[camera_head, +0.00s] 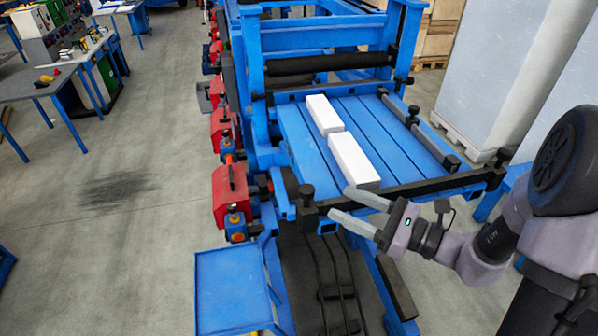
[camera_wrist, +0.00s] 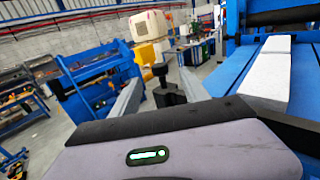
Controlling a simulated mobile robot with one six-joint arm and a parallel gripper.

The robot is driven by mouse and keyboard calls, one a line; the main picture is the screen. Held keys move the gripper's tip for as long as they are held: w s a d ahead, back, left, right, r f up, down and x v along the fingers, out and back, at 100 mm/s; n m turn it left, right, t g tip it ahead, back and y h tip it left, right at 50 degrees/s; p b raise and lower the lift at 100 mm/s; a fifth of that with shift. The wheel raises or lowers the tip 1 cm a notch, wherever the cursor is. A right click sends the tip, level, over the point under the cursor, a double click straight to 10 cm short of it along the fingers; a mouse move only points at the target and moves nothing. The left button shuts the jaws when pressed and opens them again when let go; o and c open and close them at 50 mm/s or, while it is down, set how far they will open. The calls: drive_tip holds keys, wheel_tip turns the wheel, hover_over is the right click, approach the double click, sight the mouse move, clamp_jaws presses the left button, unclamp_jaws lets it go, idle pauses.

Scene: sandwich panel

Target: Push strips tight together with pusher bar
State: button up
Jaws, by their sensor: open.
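Two white strips lie end to end on the blue slatted bed, the far strip (camera_head: 323,113) and the near strip (camera_head: 353,160). Their ends meet or nearly meet; I cannot tell whether a gap is left. The wrist view shows the near strip (camera_wrist: 264,80) at right. A dark bar (camera_head: 420,190) crosses the bed's front edge, with a black knob (camera_head: 306,191) at its left end; I cannot tell if this is the pusher bar. My gripper (camera_head: 339,202) is open and empty beside that bar. In the wrist view a black knob (camera_wrist: 160,72) appears between the fingers, ahead of them.
A dark grey rod (camera_head: 415,125) runs along the bed's right side. A black roller (camera_head: 330,63) spans the frame behind the strips. Red motor units (camera_head: 230,190) line the left side. A blue tray (camera_head: 232,290) stands front left.

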drive_tip(key=p+x, duration=0.2)
drive_tip(key=x, duration=1)
drive_tip(key=shift+a, duration=0.4)
drive_tip(key=shift+w, duration=0.15)
clamp_jaws()
idle(0.4)
